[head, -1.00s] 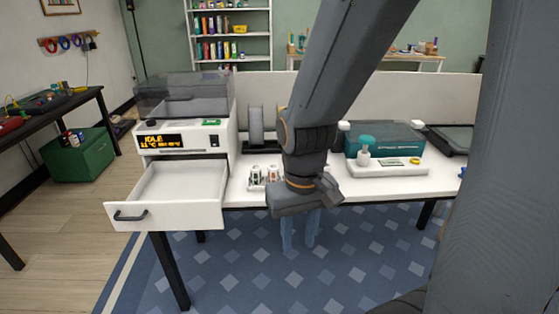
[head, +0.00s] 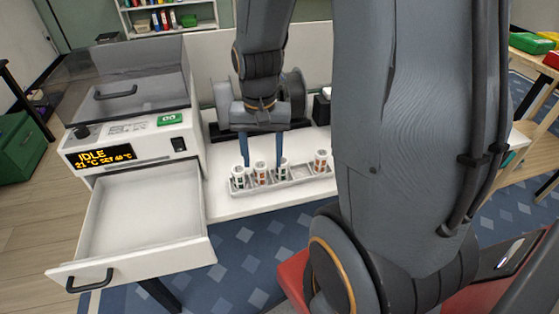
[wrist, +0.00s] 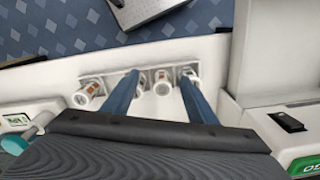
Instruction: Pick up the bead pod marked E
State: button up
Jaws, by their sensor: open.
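Several small white bead pods stand upright in a row in a pale rack (head: 302,174) on the white bench. From the left they are a green-marked pod (head: 238,178), an orange-marked pod (head: 261,173), a green-marked pod (head: 282,169) and, past a gap, another orange-marked pod (head: 321,160).
A white machine (head: 130,140) with a lit display stands left of the rack. Its drawer (head: 150,205) is pulled out and empty, jutting past the bench front. A dark spool (head: 293,95) stands behind the rack. Bare bench top (head: 240,207) lies in front.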

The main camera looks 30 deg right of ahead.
aim_at(282, 161)
jog(key=d+m, duration=0.1)
jog(key=d, duration=0.1)
jog(key=w+d+m+p, duration=0.1)
jog(key=d+m, duration=0.1)
jog(key=w+d+m+p, duration=0.1)
jog(key=d+m, duration=0.1)
jog(key=shift+w+f, duration=0.2)
jog(key=shift+f, duration=0.2)
jog(key=shift+w+d+f+p, duration=0.1)
jog(key=shift+d+f+p, duration=0.1)
jog(key=shift+d+p, duration=0.15)
jog(key=shift+d+f+m, duration=0.1)
jog(key=shift+f+m, duration=0.15)
jog(key=shift+m, duration=0.15)
jog(key=shift+d+f+p, duration=0.15)
jog(key=shift+f+p, duration=0.8)
jog(key=shift+f, duration=2.7)
jog(key=c, duration=1.2)
jog(key=shift+o, duration=0.2)
jog(key=shift+r, duration=0.1)
